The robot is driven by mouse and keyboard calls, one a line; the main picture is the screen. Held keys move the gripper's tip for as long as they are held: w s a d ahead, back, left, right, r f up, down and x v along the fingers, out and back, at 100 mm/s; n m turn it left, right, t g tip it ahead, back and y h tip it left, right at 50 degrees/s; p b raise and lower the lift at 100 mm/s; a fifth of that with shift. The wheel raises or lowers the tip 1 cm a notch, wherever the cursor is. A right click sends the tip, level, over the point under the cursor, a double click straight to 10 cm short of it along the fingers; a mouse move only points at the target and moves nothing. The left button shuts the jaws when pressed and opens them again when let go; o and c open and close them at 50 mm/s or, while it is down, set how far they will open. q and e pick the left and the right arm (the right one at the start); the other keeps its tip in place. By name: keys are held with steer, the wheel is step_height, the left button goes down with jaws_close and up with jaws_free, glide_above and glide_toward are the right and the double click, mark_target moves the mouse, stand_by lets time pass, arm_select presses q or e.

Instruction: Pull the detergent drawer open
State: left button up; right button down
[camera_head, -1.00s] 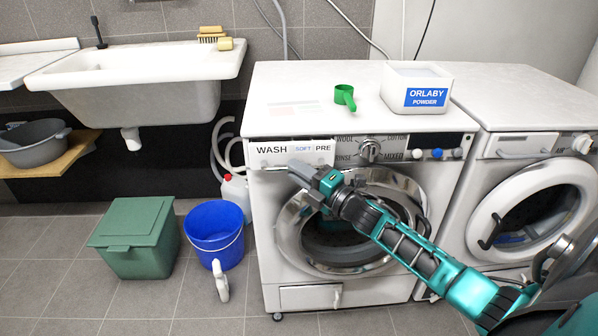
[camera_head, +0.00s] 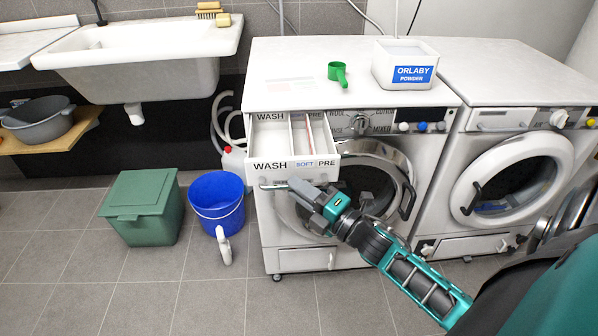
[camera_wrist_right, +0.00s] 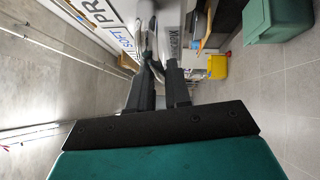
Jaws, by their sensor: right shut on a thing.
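The detergent drawer (camera_head: 325,174) of the left washing machine (camera_head: 400,98) is pulled out, and its white compartments show from above. Its front reads WASH, SOFT and PRE, and part of that lettering shows in the right wrist view (camera_wrist_right: 108,22). A metal bar handle (camera_head: 272,187) runs along the lower front. My right gripper (camera_head: 298,188) is shut on this handle. In the right wrist view its two dark fingers (camera_wrist_right: 161,68) close together at the drawer's front. The fingers partly hide the handle. My left gripper is not in view.
A green scoop (camera_head: 338,72) and an ORLABY powder box (camera_head: 405,52) stand on the machine top. The round door (camera_head: 385,170) is below the drawer. A blue bucket (camera_head: 217,200) and green bin (camera_head: 142,205) stand on the floor at left.

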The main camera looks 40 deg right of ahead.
steer(key=shift+s+a, duration=0.2)
steer(key=shift+s, duration=0.1)
steer(key=c, duration=1.1)
jaws_free()
steer(key=v, duration=1.3)
steer(key=shift+p, duration=0.3)
